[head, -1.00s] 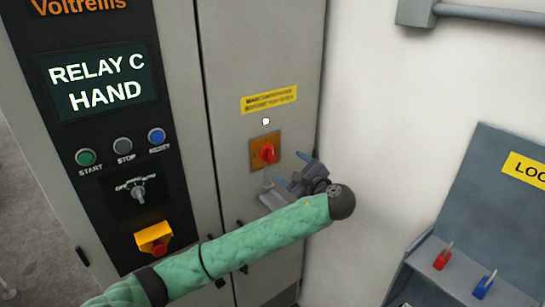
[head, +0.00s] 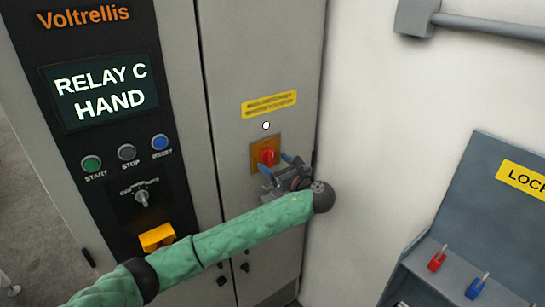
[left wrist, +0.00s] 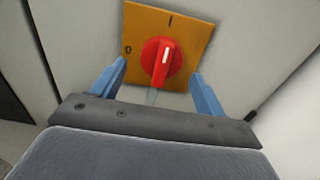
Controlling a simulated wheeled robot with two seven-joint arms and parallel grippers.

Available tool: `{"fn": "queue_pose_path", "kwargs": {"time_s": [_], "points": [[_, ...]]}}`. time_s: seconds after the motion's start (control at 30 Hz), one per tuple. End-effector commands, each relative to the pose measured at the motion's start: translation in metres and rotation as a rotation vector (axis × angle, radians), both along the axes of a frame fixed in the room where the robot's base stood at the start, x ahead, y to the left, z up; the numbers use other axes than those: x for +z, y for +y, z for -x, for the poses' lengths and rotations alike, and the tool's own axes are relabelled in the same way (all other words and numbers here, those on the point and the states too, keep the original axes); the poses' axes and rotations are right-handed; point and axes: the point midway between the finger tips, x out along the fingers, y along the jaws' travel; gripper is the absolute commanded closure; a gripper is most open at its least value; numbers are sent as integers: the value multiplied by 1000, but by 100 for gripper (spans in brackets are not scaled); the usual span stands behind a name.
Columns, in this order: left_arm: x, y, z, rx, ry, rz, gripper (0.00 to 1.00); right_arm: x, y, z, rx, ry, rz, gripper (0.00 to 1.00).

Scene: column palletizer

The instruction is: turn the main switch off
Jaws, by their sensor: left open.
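The main switch is a red rotary knob (head: 267,156) on a yellow-orange plate (head: 255,148) on the grey cabinet door. In the left wrist view the knob (left wrist: 161,62) has a white mark pointing up toward the "I", with the "0" at the left of the plate (left wrist: 190,25). My left gripper (head: 276,165) is open just in front of and below the switch, its blue fingers (left wrist: 157,88) to either side of the knob's lower part. I see no contact with the knob. My right gripper is not in view.
A yellow label (head: 269,104) and a white round lamp (head: 266,125) are above the switch. The black control panel (head: 128,150) with buttons, a selector and an emergency stop is at the left. A lockout board (head: 475,215) with red and blue padlocks hangs at the right.

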Motion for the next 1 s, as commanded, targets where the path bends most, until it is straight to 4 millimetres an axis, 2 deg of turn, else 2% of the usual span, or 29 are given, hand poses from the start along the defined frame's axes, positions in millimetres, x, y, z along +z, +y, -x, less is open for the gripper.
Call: {"fn": "queue_pose_path", "kwargs": {"time_s": [0.03,0.2,0.5,0.53,0.7,0.77,1.0], "points": [[3,4,-5,2,1,-1,26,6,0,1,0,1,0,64],[1,10,-14,0,1,0,26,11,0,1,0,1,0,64],[-1,12,-16,0,0,1,26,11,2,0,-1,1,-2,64],[-1,11,-16,0,0,1,28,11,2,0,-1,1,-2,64],[0,11,-16,0,0,1,62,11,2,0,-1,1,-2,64],[0,11,-16,0,0,2,71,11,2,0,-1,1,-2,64],[-2,11,-15,0,-10,16,71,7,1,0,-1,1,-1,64]]}}
